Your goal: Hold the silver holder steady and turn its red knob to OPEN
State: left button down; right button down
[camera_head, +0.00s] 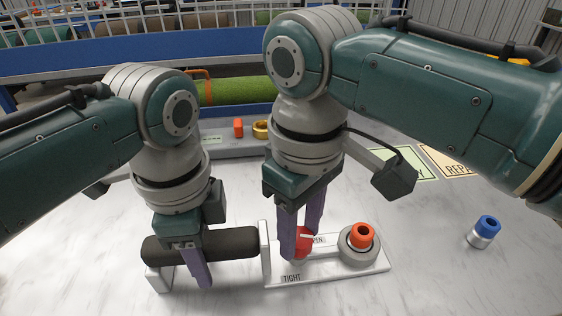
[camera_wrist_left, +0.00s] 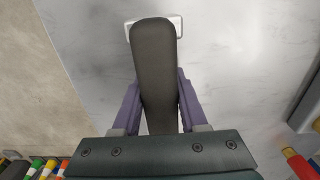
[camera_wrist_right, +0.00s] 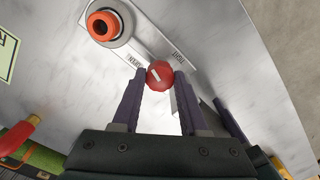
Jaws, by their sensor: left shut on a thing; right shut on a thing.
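The silver holder (camera_head: 340,270) lies on the bench, with a flat base plate and a dark, thick cylindrical handle (camera_head: 232,243) on its left. My left gripper (camera_head: 193,262) is shut around this handle; the left wrist view shows a finger on each side of the handle (camera_wrist_left: 156,60). The red knob (camera_head: 303,246) stands on the plate between the labels OPEN and TIGHT. My right gripper (camera_head: 297,240) is shut on it from above, partly hiding it. In the right wrist view the knob (camera_wrist_right: 160,75) has a short white mark, slanted; its exact direction is hard to tell.
An orange-red ring piece (camera_head: 361,236) sits in a round grey seat at the plate's right end. A blue-topped silver cylinder (camera_head: 485,231) stands apart at the right. A rail with small orange and yellow parts (camera_head: 261,129) lies behind the arms. The front right of the bench is clear.

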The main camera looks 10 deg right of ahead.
aim_at(300, 236)
jog(key=n, duration=0.3)
jog(key=shift+n, duration=2.1)
jog(key=shift+c, duration=2.2)
grip_release()
notch_tip(300, 236, up, 12)
